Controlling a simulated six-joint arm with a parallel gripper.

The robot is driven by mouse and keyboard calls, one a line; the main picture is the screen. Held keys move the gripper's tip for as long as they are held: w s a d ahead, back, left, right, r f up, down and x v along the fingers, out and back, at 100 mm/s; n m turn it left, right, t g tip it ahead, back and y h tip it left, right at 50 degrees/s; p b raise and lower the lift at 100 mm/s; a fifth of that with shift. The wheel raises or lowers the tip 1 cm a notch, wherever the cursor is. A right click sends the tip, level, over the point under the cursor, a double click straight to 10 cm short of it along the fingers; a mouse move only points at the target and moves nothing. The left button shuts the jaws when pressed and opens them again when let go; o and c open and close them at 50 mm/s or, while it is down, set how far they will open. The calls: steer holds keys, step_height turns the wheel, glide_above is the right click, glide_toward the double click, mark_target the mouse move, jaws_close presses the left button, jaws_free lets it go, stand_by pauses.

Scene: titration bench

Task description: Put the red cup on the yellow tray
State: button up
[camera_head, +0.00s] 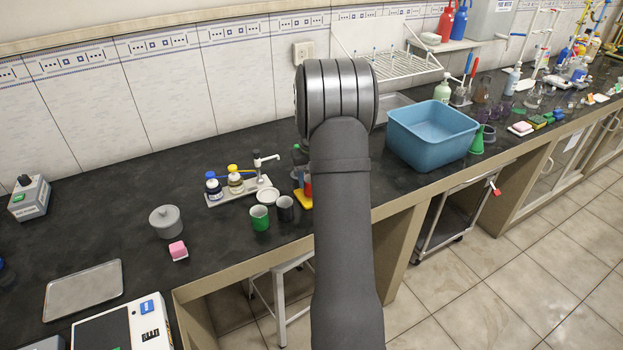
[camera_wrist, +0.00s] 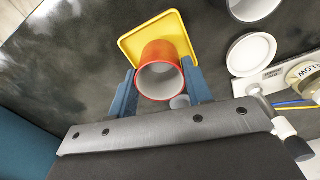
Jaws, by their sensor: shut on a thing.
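The red cup (camera_wrist: 160,48) is between the two blue fingers of my gripper (camera_wrist: 158,76) in the wrist view, and the fingers are shut on its sides. Its pale open mouth faces the camera. The yellow tray (camera_wrist: 136,40) is a small square behind the cup, which covers part of it. I cannot tell whether the cup touches the tray. In the head view a strip of the red cup (camera_head: 308,186) shows just above the yellow tray (camera_head: 304,202); my arm hides the rest and the gripper.
A dark cup (camera_head: 285,208) and a green cup (camera_head: 260,218) stand left of the tray, near the bench's front edge. A white round dish (camera_head: 268,196) and a rack with bottles (camera_head: 235,183) are behind them. A blue basin (camera_head: 433,138) stands to the right.

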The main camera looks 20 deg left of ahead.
steer(key=shift+f, duration=0.75)
stand_by(0.7)
steer(key=o, duration=1.3)
step_height(320, 180, up, 6)
steer(key=shift+r, duration=0.1)
stand_by(0.4)
